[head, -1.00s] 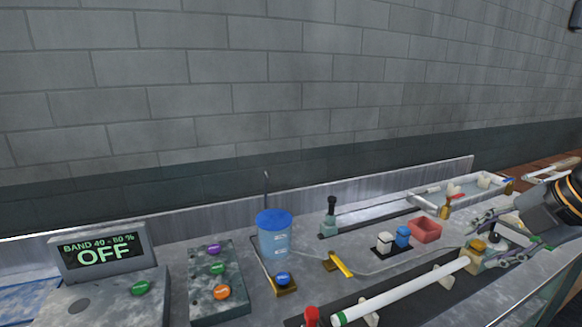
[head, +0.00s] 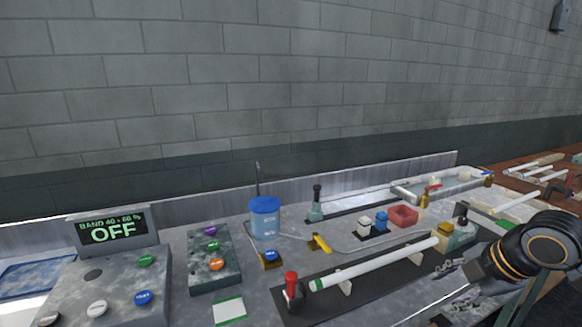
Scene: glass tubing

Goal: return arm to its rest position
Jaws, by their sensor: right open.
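My right gripper (head: 456,284) is open and empty at the lower right, low in front of the bench edge side of the picture. Its dark arm with orange rings (head: 530,252) comes in from the right and hides part of the bench. The white glass tube (head: 375,265) with a green end lies on supports along a dark rail, between a red-handled clamp (head: 291,287) and a yellow block (head: 446,230). The gripper is apart from the tube, to the right of and below it. My left gripper is not in view.
A blue-lidded container (head: 264,218), a red bin (head: 403,216) and a tray (head: 437,186) stand farther back. More white tubes (head: 535,166) lie on the brown surface at the right.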

